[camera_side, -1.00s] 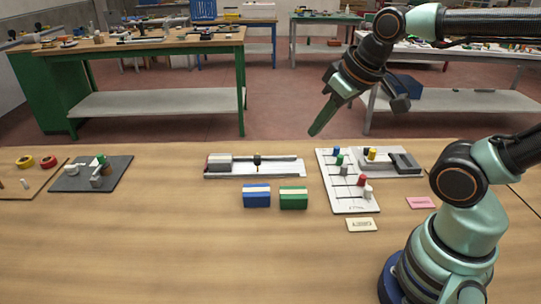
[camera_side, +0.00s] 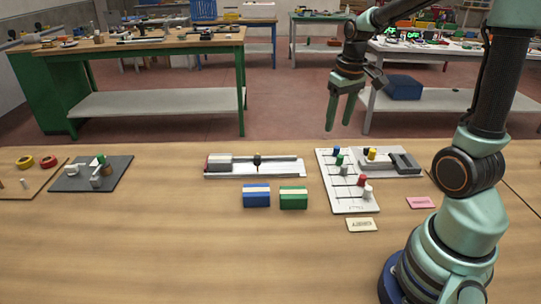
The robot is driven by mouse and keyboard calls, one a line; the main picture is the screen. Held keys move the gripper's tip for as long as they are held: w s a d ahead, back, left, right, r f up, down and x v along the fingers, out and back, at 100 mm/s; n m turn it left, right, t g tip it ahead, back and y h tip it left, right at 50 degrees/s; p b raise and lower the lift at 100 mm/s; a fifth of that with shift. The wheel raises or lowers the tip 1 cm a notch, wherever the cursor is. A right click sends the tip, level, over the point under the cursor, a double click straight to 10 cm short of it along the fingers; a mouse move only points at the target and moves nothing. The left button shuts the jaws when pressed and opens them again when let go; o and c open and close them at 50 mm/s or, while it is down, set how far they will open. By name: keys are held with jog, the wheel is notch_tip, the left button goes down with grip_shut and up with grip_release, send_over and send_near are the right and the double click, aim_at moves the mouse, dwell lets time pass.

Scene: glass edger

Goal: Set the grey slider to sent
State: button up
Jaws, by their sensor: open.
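A white slotted panel (camera_side: 326,194) lies on the bench right of centre. It carries small coloured knobs: blue (camera_side: 336,151), green (camera_side: 339,160), red (camera_side: 362,181) and a pale one (camera_side: 367,191). Another pale grey knob (camera_side: 344,170) shows near the middle. I cannot tell for sure which is the grey slider, and the panel markings are too small to read. My gripper (camera_side: 339,122) is open and empty, its green fingers pointing down. In the picture it appears above the panel's far end, apart from the knobs.
A grey device (camera_side: 402,162) with a yellow knob adjoins the panel's right side. A white rail unit (camera_side: 285,168) stands to the left, with a blue block (camera_side: 257,196) and a green block (camera_side: 293,198) before it. A cream card (camera_side: 361,224) and a pink card (camera_side: 420,202) lie nearby.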

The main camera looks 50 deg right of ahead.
jog(key=m+g, duration=0.1)
send_over(344, 166)
notch_tip(344, 166, down, 4)
jog(key=f, duration=0.1)
jog(key=shift+y, duration=0.3)
notch_tip(344, 166, down, 12)
jog(key=shift+s+d+r, duration=0.1)
grip_shut()
dwell(1.2)
